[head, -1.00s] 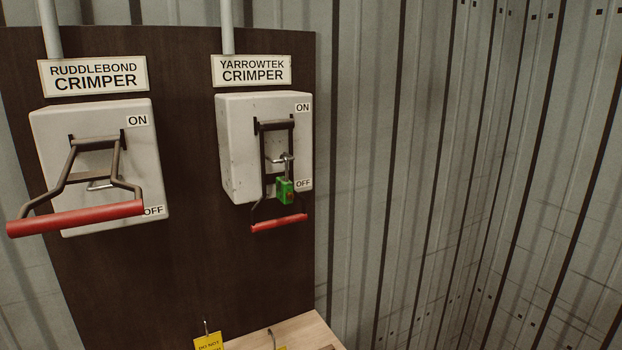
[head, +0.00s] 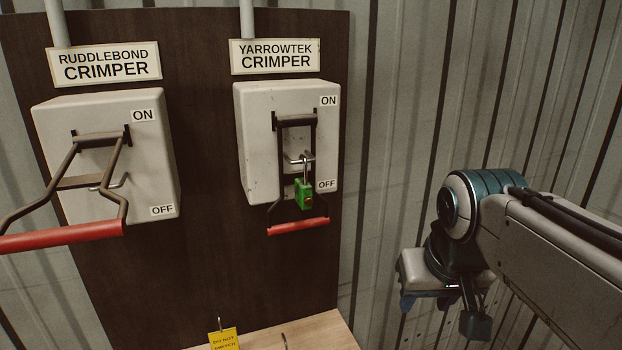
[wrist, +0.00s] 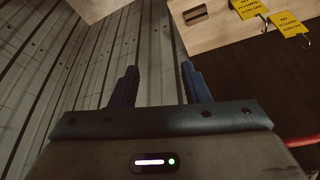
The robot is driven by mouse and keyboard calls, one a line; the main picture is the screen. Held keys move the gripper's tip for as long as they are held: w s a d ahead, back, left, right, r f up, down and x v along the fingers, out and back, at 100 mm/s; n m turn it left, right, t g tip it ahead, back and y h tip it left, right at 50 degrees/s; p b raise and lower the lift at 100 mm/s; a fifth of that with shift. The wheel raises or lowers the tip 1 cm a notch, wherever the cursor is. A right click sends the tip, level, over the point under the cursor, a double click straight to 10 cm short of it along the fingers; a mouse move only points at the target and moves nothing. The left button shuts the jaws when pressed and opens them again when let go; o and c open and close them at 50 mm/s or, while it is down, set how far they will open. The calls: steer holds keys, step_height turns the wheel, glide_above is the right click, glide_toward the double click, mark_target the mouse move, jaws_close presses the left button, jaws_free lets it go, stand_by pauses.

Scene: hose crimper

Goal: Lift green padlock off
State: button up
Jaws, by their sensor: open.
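The green padlock (head: 303,194) hangs by its shackle from the hasp on the Yarrowtek crimper's switch box (head: 258,140). The red-gripped lever (head: 298,226) of that box hangs down at OFF, with the padlock in front of its frame. My gripper (head: 440,302) is to the right of the box and lower, well apart from the padlock. In the wrist view my gripper (wrist: 157,85) shows two dark blue fingers spread apart with nothing between them. The padlock is not in the wrist view.
The Ruddlebond crimper's box (head: 60,120) is at left, its red-gripped lever (head: 62,236) sticking outward. Below is a wooden shelf (head: 320,335) with a yellow tag (head: 224,340); yellow tags (wrist: 288,22) also show in the wrist view. Corrugated wall stands behind; space between box and gripper is clear.

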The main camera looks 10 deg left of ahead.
steer(key=w+a+r+n+y+p, duration=0.1)
steer(key=a+r, duration=0.4)
steer(key=r, duration=0.3)
steer(key=w+a+r+n+p, duration=0.1)
steer(key=w+a+r+n, duration=0.1)
steer(key=a+r, duration=0.35)
steer(key=n+t+y+p, duration=0.1)
steer(key=p, duration=0.1)
glide_toward(306, 179)
steer(key=shift+y, duration=0.3)
steer(key=x, duration=0.4)
steer(key=d+x, duration=0.1)
steer(key=x, duration=0.1)
steer(key=shift+w+f, duration=0.1)
steer(key=shift+f, duration=0.25)
steer(key=x, duration=0.2)
steer(key=p+x, duration=0.1)
steer(key=x, duration=0.2)
steer(key=shift+w+a+f, duration=0.15)
steer(key=shift+a+f, duration=0.05)
steer(key=shift+a, duration=0.15)
jaws_close()
